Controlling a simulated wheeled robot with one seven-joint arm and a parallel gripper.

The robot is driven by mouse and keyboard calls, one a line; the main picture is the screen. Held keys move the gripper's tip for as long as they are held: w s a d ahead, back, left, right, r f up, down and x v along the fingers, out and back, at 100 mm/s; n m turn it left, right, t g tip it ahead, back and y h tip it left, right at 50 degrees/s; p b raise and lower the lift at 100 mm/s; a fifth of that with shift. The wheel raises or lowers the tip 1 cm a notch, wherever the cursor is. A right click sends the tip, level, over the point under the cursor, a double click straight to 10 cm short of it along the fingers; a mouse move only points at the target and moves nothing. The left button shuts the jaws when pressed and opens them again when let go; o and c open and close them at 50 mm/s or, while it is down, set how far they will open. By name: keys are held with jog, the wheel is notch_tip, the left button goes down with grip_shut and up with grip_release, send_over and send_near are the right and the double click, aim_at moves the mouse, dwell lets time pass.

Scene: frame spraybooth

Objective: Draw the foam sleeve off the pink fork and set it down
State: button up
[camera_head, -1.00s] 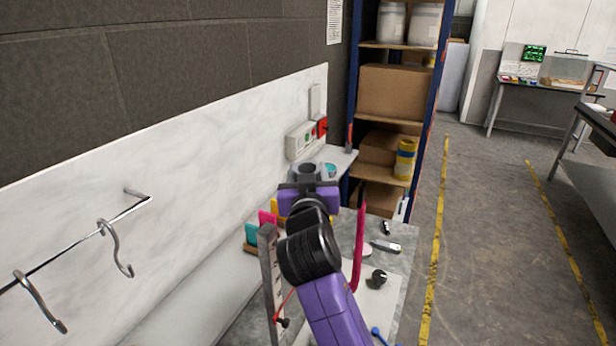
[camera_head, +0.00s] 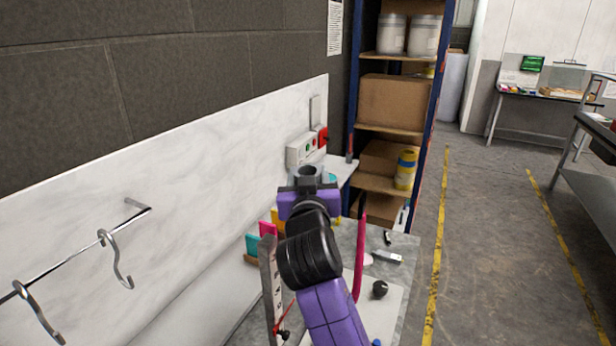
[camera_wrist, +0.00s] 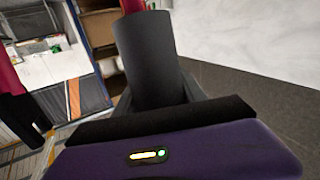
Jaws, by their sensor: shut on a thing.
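The foam sleeve (camera_wrist: 152,60) is a dark grey tube, and my gripper (camera_head: 308,200) is shut on it. In the head view the sleeve's open, hollow end (camera_head: 307,173) rises above my purple gripper. In the wrist view a pink piece (camera_wrist: 133,6) shows just past the sleeve's far end. I cannot tell whether it runs inside the sleeve or lies behind it. A pink upright of the fork (camera_head: 360,262) with a dark top stands right of my arm. It also shows at the left edge of the wrist view (camera_wrist: 8,75). My arm hides the area below the gripper.
A slotted metal upright (camera_head: 270,290) stands close left of my arm. Teal and pink pieces (camera_head: 252,243) stand by the wall. The grey bench (camera_head: 402,272) carries a black knob (camera_head: 379,289) and small tools. A shelf rack (camera_head: 392,130) stands behind; hooks (camera_head: 110,255) hang left.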

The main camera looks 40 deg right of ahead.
aim_at(307, 168)
jog(key=shift+s+a+r, duration=0.15)
jog(key=shift+r, duration=1.85)
jog(key=shift+a+r, duration=0.1)
jog(key=shift+r, duration=1.7)
jog(key=shift+r, duration=0.1)
jog(key=shift+r, duration=2)
